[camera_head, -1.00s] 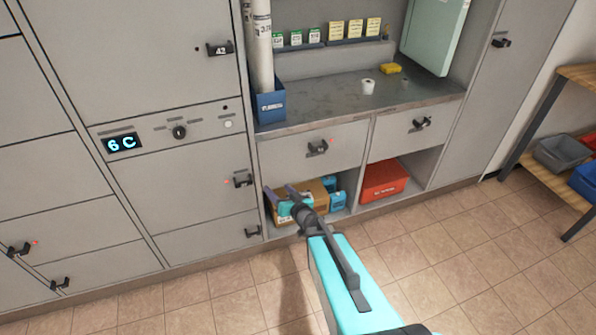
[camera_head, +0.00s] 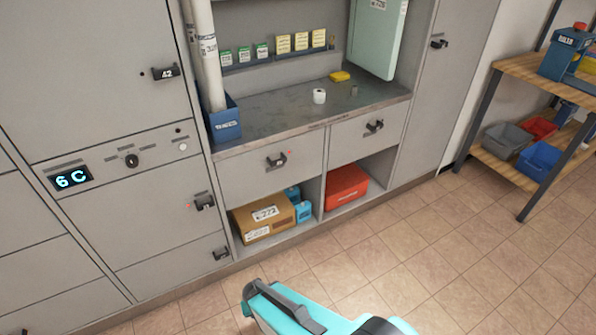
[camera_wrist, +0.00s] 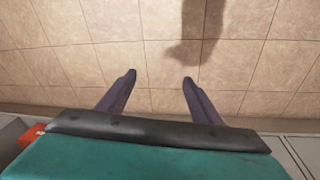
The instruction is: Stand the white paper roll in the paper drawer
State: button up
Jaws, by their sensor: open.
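A small white paper roll (camera_head: 319,96) stands on the grey counter (camera_head: 270,113), towards its back. Two closed drawers are under the counter, a left drawer (camera_head: 250,172) with a red light by its handle and a right drawer (camera_head: 352,138). I cannot tell from the picture which is the paper drawer. In the wrist view my gripper (camera_wrist: 158,78) is open and empty, its two fingers apart over the floor tiles. In the head view my teal arm is low at the bottom middle, away from the counter, and the fingertips do not show clearly.
A yellow sponge-like item (camera_head: 340,76) and a small grey item (camera_head: 354,91) are near the roll. A blue bin (camera_head: 225,124) holds long tubes. A cardboard box (camera_head: 264,218) and a red bin (camera_head: 346,187) fill the lower shelves. A wooden shelf (camera_head: 530,72) stands right. The floor is clear.

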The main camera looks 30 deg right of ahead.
jog(key=s+a+r+n+g+y, duration=0.1)
jog(key=s+g, duration=0.5)
jog(key=s, duration=0.9)
jog(key=shift+a+r+n+g+y, duration=0.4)
jog(key=shift+a+r+n, duration=0.15)
jog(key=shift+r+n, duration=0.45)
jog(key=shift+f, duration=0.1)
jog(key=c, duration=0.7)
jog(key=shift+c, duration=0.2)
jog(key=shift+a, duration=0.15)
